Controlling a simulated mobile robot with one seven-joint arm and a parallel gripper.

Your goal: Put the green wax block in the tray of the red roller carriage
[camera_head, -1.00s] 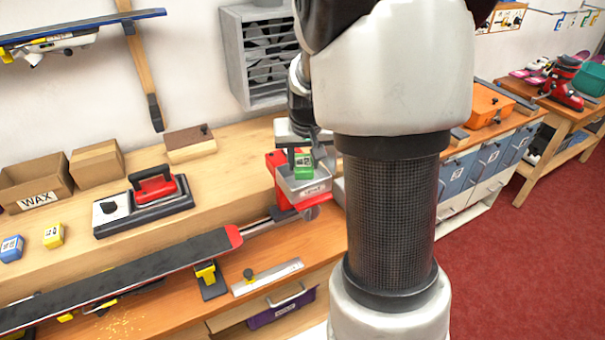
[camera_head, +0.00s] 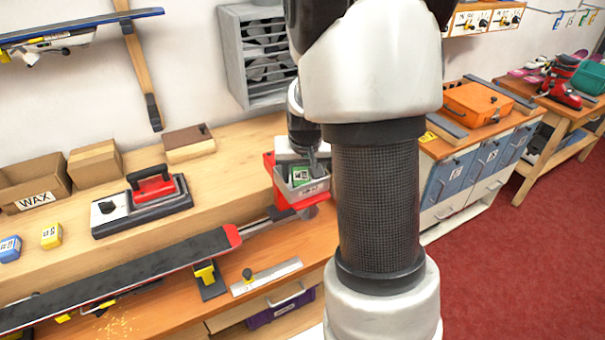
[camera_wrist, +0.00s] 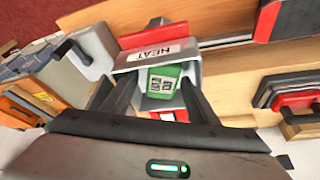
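The green wax block (camera_head: 300,175) lies inside the grey tray (camera_head: 306,191) of the red roller carriage (camera_head: 281,201), which sits at the end of the ski. In the wrist view the block (camera_wrist: 164,78) shows its printed label and lies tilted within the tray walls, behind the HEAT label (camera_wrist: 153,54). My gripper (camera_wrist: 155,98) is above the tray with its fingers spread apart, one on each side of the block, with visible gaps. In the head view my gripper (camera_head: 312,158) partly hides the tray's back.
A ski (camera_head: 130,275) runs along the bench's front. A grey vented unit (camera_head: 258,55) is on the wall behind.

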